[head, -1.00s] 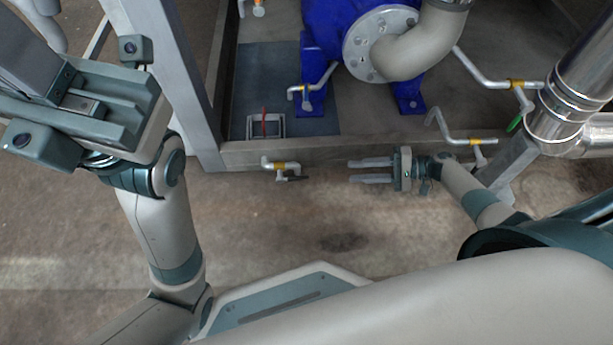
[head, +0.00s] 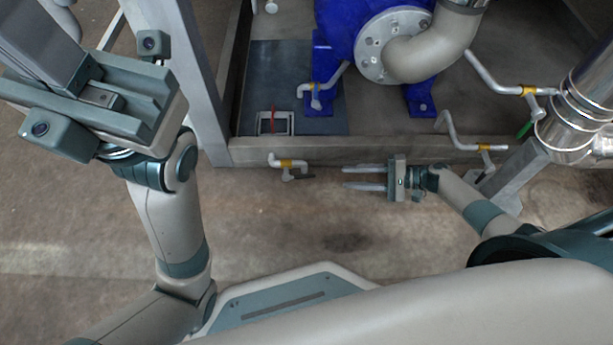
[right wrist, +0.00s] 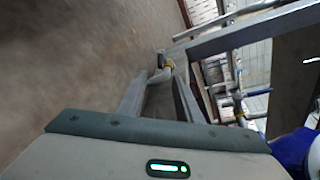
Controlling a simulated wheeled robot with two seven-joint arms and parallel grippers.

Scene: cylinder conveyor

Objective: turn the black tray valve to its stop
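The tray valve (head: 287,164) is a small white elbow pipe with a yellow band and a black lever (head: 298,178), at the tray's front edge in the head view. The lever points right. My right gripper (head: 344,177) is open and empty, its two fingers pointing left at the valve with a small gap to the lever's tip. In the right wrist view the valve (right wrist: 163,67) shows beyond and between the fingertips (right wrist: 158,80); its lever is too small to make out. My left gripper (head: 95,95) is raised at the upper left, away from the valve; its finger opening is unclear.
The tray's front rim (head: 350,150) runs just behind my right gripper. A blue pump (head: 340,50) and several other yellow-banded valves, one with a green lever (head: 525,129), stand behind and right. A grey post (head: 185,75) stands left of the valve. The floor in front is clear.

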